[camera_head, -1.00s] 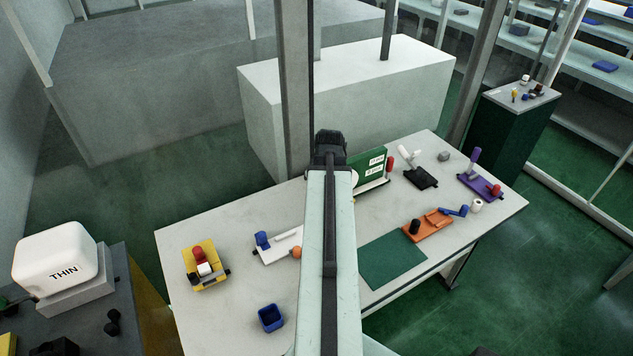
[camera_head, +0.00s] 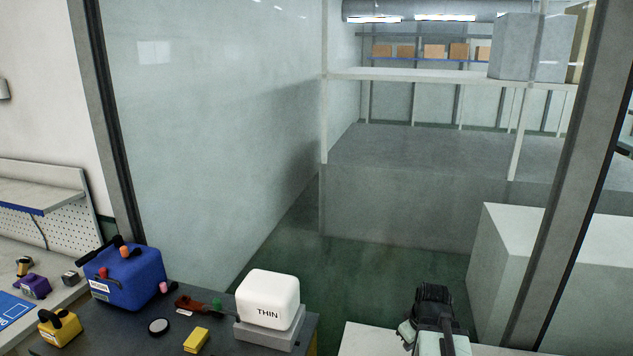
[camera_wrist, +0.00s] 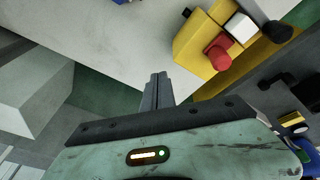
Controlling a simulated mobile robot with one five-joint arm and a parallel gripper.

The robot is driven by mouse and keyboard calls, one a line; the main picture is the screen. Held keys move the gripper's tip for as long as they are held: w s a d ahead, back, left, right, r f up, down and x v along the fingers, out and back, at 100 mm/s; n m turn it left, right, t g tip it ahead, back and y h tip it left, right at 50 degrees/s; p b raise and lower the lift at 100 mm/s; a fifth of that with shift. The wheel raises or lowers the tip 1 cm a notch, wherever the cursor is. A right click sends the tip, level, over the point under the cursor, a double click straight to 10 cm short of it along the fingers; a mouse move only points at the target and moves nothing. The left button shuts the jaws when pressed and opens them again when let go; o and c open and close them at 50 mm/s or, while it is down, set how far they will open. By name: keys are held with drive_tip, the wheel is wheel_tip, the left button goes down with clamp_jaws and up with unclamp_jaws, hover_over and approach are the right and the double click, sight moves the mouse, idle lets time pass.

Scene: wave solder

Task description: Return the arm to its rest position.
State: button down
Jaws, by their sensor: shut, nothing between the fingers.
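My gripper (camera_wrist: 157,90) shows in the wrist view with its two grey fingers together and nothing between them. It is over the edge of the white table (camera_wrist: 110,45), with green floor just beyond. A yellow fixture (camera_wrist: 196,47) with a red knob (camera_wrist: 218,54) and a white block (camera_wrist: 240,27) is to the upper right of the fingertips, apart from them. In the head view, part of my arm, with a dark joint, shows at the lower right; the fingers cannot be made out there.
A dark bench (camera_head: 265,348) at the lower left holds a white THIN container (camera_head: 268,298), a blue case (camera_head: 128,278) and a yellow block (camera_head: 197,341). A pale box-shaped block (camera_head: 500,265) stands at the right. Green floor (camera_head: 345,270) lies open between.

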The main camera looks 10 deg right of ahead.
drive_tip(key=s+a+f+m+g, duration=0.1)
drive_tip(key=a+m, duration=0.1)
drive_tip(key=a, duration=0.9)
drive_tip(key=s+a+f+m+g+b, duration=0.1)
drive_tip(key=a+g, duration=0.1)
drive_tip(key=a, duration=0.9)
drive_tip(key=shift+s+a+f+m, duration=0.25)
drive_tip(key=shift+a+f+m, duration=0.1)
drive_tip(key=shift+f+m, duration=0.05)
drive_tip(key=shift+d, duration=0.1)
drive_tip(key=shift+s, duration=0.1)
